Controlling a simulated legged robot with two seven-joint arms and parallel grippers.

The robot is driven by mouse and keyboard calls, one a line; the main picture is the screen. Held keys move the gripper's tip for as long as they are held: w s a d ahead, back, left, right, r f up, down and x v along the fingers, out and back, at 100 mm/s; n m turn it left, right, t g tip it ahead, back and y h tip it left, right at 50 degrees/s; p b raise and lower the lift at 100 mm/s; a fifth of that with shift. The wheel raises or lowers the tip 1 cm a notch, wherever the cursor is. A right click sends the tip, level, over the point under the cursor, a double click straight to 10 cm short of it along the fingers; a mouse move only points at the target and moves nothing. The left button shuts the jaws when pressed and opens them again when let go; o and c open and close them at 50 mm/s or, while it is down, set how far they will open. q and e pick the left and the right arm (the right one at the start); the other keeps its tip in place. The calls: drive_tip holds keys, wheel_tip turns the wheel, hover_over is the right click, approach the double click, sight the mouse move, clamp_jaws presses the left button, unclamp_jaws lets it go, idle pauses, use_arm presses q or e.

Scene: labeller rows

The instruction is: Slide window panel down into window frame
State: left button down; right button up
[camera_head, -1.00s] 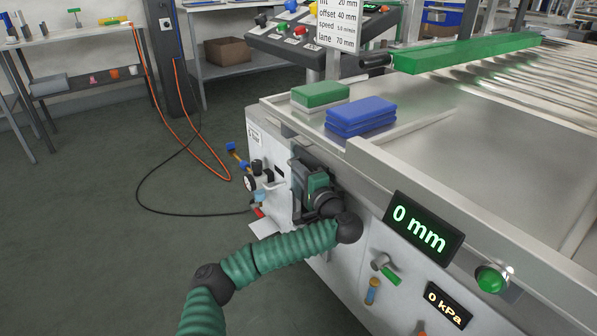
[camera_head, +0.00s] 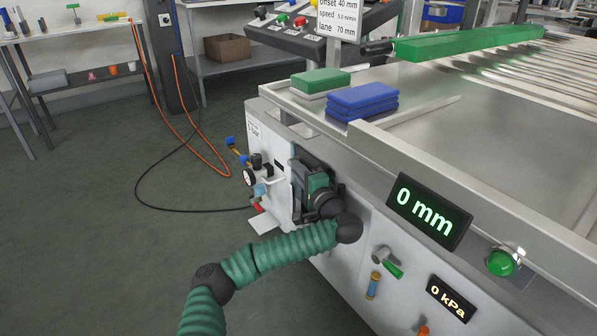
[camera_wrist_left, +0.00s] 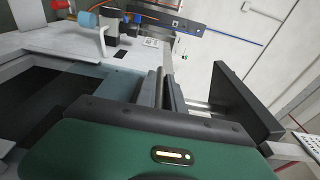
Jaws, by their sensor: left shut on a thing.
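My left arm comes in low from the left, and my left gripper (camera_head: 300,188) is at the front side of the machine. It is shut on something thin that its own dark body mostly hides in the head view. In the left wrist view, narrow dark strips (camera_wrist_left: 168,88) stand between the jaws. A dark, glassy area (camera_wrist_left: 45,108) with a pale border lies to their left; I cannot tell whether it is the window panel or the opening of its frame. How far the panel sits in the frame is hidden. My right gripper is not in view.
Knobs and a gauge (camera_head: 250,177) sit just left of the gripper. Blue blocks (camera_head: 362,101) lie on top. The floor at left is clear apart from cables.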

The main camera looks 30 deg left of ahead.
use_arm(q)
drive_tip(key=shift+f+b, duration=1.05)
drive_tip(key=shift+f, duration=0.85)
wheel_tip(320, 180, down, 8)
idle(2.5)
drive_tip(key=c, duration=1.4)
unclamp_jaws()
drive_tip(key=shift+f, duration=0.1)
drive_tip(key=shift+o, duration=0.2)
